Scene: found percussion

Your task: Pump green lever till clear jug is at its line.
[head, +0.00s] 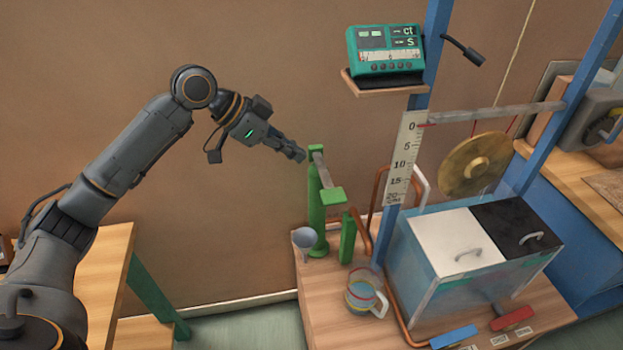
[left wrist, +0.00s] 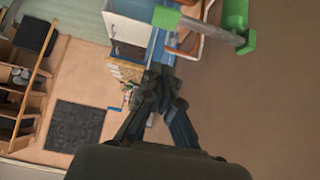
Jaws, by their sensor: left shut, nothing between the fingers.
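The green pump (head: 317,210) stands on the wooden bench, with a grey lever bar (head: 320,170) running from its top to a green end piece (head: 332,195). In the left wrist view the lever bar (left wrist: 205,28) lies beyond my fingers. My left gripper (head: 301,155) is shut and empty, just left of the pump's top; I cannot tell whether it touches. It also shows in the left wrist view (left wrist: 162,82). The clear jug (head: 366,297) stands upright on the bench with coloured bands around it; its liquid level is hard to read. My right gripper is out of view.
A grey funnel (head: 305,238) sits beside the pump's foot. Copper pipe, a blue post and a scale board (head: 404,160) stand right of the pump. A tank (head: 470,265) with white and black lids and a brass gong (head: 474,165) are farther right. Open wall lies left.

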